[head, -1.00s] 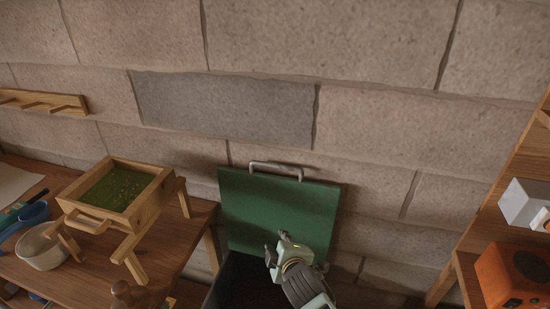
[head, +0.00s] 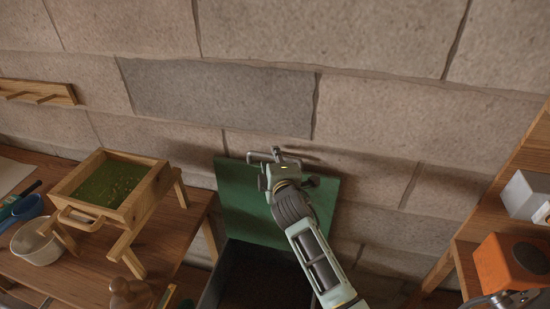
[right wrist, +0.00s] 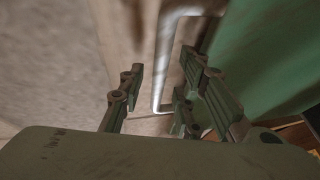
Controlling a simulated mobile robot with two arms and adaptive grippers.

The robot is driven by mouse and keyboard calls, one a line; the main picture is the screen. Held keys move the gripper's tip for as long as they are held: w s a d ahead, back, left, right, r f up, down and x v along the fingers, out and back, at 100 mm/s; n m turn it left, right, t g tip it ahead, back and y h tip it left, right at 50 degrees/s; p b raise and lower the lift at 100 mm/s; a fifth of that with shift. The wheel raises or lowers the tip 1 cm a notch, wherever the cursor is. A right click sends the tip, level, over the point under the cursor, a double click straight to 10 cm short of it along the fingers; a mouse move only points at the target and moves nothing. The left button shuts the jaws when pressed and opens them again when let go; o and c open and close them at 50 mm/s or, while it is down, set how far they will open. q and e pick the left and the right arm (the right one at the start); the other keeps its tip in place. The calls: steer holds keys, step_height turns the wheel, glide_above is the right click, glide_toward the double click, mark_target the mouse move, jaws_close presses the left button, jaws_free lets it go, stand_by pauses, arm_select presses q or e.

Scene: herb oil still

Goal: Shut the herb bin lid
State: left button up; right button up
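The herb bin (head: 262,280) stands against the wall with its green lid (head: 240,205) raised upright, leaving the dark bin open. A grey bar handle (head: 292,160) runs along the lid's top edge. My right gripper (head: 268,168) is in front of the lid's upper part, at the handle, and covers part of it. In the right wrist view my right gripper (right wrist: 165,95) is open; the pale handle (right wrist: 165,60) shows between its spread fingers, with the green lid (right wrist: 270,60) to the right. Contact with the handle cannot be told. My left gripper is not in view.
A wooden table (head: 85,270) at the left holds a wooden sieve frame (head: 78,215) with green herbs and a white bowl (head: 35,243). A wooden shelf (head: 470,265) at the right holds an orange box (head: 505,262). The stone wall is close behind the lid.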

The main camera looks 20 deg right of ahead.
steer(key=shift+w+f, duration=0.1)
steer(key=shift+w, duration=0.05)
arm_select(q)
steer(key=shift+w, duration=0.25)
arm_select(e)
jaws_close()
